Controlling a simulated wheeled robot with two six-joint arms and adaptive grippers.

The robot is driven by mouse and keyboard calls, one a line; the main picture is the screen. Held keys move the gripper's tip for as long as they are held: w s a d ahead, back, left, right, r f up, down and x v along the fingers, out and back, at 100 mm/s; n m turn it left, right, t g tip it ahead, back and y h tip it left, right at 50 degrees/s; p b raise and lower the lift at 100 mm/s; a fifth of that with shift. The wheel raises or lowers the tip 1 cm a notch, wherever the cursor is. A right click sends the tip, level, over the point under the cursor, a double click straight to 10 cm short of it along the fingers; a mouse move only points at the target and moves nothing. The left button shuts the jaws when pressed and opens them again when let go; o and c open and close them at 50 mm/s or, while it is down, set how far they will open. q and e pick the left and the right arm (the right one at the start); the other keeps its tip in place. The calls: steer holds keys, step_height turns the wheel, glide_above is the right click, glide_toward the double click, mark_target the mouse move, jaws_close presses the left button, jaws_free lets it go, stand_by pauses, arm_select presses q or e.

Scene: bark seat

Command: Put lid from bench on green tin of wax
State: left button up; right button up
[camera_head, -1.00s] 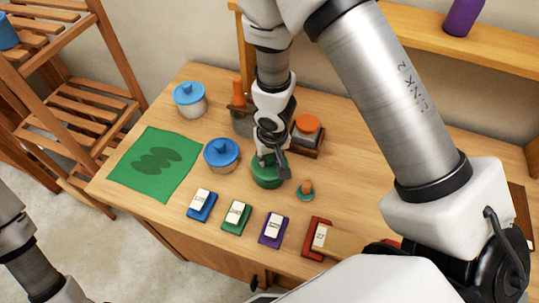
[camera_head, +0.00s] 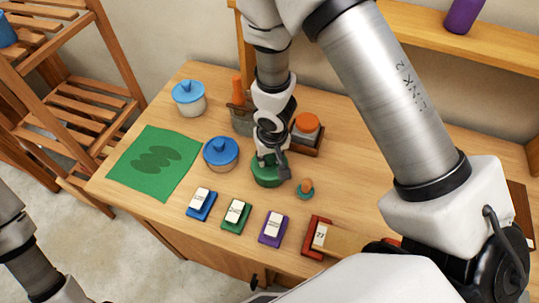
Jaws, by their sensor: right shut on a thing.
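The green tin of wax (camera_head: 268,180) stands on the wooden bench (camera_head: 190,176), right of the middle. My right gripper (camera_head: 270,158) points down over it from above. It is shut on a green lid (camera_head: 257,164) that sits at the tin's top, largely hidden by the fingers. I cannot tell whether the lid is fully seated on the tin. My left arm shows at the lower left edge, but its gripper is out of the picture.
Labelled blocks line the front. A green mat (camera_head: 125,178) lies left.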

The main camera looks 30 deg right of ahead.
steer(key=shift+f, duration=0.35)
steer(key=o, duration=1.9)
steer(key=shift+r, duration=0.15)
steer(key=shift+r+p, duration=3.45)
steer(key=shift+p, duration=0.25)
